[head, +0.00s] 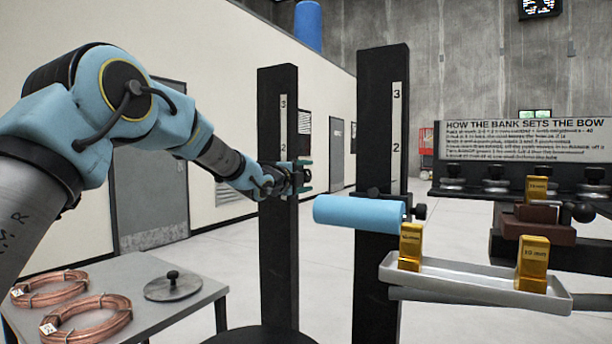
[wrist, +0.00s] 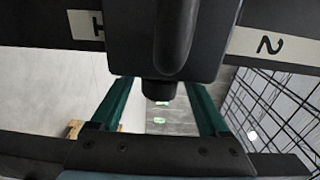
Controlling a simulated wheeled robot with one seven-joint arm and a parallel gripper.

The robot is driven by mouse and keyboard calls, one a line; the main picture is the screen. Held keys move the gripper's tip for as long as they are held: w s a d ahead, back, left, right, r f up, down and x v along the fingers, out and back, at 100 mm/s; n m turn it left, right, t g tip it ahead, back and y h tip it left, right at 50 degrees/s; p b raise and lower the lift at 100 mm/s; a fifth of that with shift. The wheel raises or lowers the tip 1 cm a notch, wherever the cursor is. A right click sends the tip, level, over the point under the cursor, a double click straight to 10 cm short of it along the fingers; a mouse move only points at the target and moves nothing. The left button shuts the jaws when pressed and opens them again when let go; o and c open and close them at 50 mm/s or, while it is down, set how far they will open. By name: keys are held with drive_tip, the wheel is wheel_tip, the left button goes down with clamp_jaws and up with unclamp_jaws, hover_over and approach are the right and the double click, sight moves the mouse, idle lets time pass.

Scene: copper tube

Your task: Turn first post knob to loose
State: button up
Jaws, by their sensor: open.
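A tall dark post (head: 278,105) with a numbered scale stands left of a second dark post (head: 381,90). My gripper (head: 306,177) is at the left post, around the height just below its 2 mark, and hides that part. In the wrist view a dark block with a rounded knob (wrist: 176,35) sits across a post's scale strip, between the marks. My open gripper (wrist: 160,88) has its green fingers either side of the block's lower end, with nothing held. I cannot tell whether a finger touches it. A dark knob (head: 419,211) shows on the right post's carriage.
A light blue cylinder (head: 355,212) reaches out from the right post. A white tray (head: 455,283) with gold weights stands at front right. A grey table (head: 190,270) at lower left holds copper coils (head: 85,318) and a grey disc (head: 173,287). A printed sign (head: 525,140) stands behind.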

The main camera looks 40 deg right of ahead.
clamp_jaws()
idle(0.6)
